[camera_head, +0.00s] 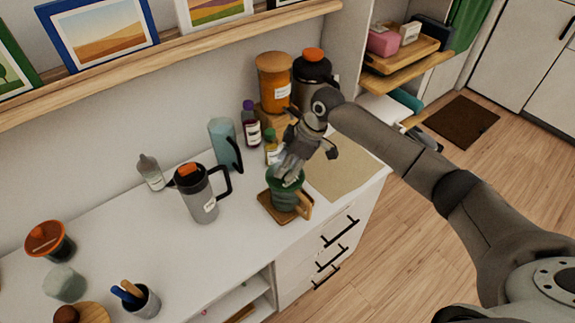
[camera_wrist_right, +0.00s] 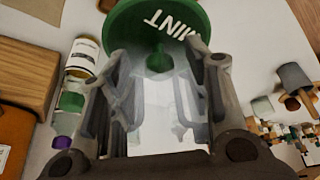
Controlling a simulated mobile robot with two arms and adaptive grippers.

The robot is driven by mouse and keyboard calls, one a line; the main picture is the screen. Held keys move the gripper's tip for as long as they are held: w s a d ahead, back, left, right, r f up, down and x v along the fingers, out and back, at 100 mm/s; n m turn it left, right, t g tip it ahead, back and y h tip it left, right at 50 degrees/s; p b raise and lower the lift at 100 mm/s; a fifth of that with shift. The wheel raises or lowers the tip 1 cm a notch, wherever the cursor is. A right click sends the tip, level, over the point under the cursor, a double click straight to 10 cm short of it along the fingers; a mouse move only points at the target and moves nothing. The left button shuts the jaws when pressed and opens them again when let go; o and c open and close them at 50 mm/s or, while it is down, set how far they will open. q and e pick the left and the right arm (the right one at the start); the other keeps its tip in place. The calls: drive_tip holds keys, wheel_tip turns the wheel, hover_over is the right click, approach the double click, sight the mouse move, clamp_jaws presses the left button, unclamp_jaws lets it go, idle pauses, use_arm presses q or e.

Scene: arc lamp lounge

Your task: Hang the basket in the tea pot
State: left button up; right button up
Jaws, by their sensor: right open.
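A green pot (camera_head: 284,199) with a light wooden handle stands on a square wooden trivet (camera_head: 268,207) near the counter's front edge. My right gripper (camera_head: 289,178) is open just above it, pointing down, and covers part of its top. In the right wrist view a green round top (camera_wrist_right: 130,25) with white letters "MINT" and a small knob lies just beyond the open fingers (camera_wrist_right: 160,85). A pale, hazy area shows between the fingers. I cannot clearly make out a basket. My left gripper is not in view.
A grey jug (camera_head: 202,196) with a black handle, a teal pitcher (camera_head: 222,143) and small bottles (camera_head: 251,124) stand left of and behind the pot. A tan mat (camera_head: 345,168) lies clear to the right.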

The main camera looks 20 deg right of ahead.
drive_tip(key=b+v, duration=0.2)
drive_tip(key=v, duration=1)
drive_tip(key=shift+r, duration=0.1)
